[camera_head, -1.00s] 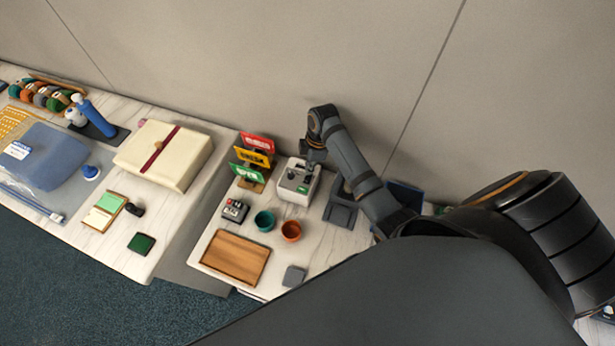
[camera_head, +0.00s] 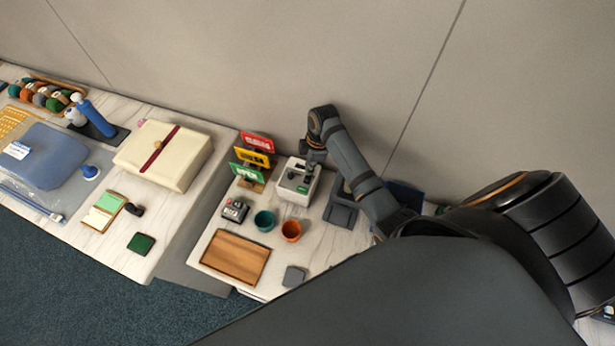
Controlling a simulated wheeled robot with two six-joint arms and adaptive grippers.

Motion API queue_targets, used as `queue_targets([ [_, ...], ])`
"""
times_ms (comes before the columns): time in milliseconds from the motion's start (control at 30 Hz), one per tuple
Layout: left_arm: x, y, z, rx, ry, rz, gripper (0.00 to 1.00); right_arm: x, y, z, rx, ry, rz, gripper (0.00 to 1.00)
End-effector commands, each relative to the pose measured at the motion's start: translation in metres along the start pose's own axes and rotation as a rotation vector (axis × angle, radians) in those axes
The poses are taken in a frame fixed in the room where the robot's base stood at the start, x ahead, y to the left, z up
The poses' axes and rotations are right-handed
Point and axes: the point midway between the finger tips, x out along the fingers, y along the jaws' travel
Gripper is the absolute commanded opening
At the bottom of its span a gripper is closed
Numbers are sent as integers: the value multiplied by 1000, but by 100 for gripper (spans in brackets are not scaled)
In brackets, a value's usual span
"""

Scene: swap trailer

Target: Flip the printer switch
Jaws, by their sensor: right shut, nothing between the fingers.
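The printer (camera_head: 297,190) is a small whitish box with a dark grey top, standing at the back of the right-hand counter. A small green patch shows on its front. My right gripper (camera_head: 309,170) points down at the back right part of the printer's top and is shut with nothing in it. The switch itself is too small to make out, and I cannot tell whether the fingertips touch the printer. My left gripper is not in view.
Red, yellow and green signs (camera_head: 250,172) stand left of the printer. A card terminal (camera_head: 235,210), a teal cup (camera_head: 264,221) and an orange cup (camera_head: 291,231) stand in front. A wooden tray (camera_head: 235,257) lies nearer. A dark stand (camera_head: 341,207) is to the right.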

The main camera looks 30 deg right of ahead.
Motion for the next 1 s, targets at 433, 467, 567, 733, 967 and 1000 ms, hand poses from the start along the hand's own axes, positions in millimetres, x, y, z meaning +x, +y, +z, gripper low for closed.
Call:
queue_targets([
  [433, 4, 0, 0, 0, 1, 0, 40, 7, 0, 1, 0, 0, -1, 0],
  [467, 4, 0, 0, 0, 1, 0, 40, 8, 0, 1, 0, 0, -1, 0],
  [567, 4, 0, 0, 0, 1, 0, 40, 9, 0, 1, 0, 0, -1, 0],
  [733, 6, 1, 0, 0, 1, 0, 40, 12, 0, 2, 0, 0, -1, 0],
  [967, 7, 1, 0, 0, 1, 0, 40, 15, 0, 2, 0, 0, -1, 0],
  [1000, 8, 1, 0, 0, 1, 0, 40, 16, 0, 2, 0, 0, -1, 0],
])
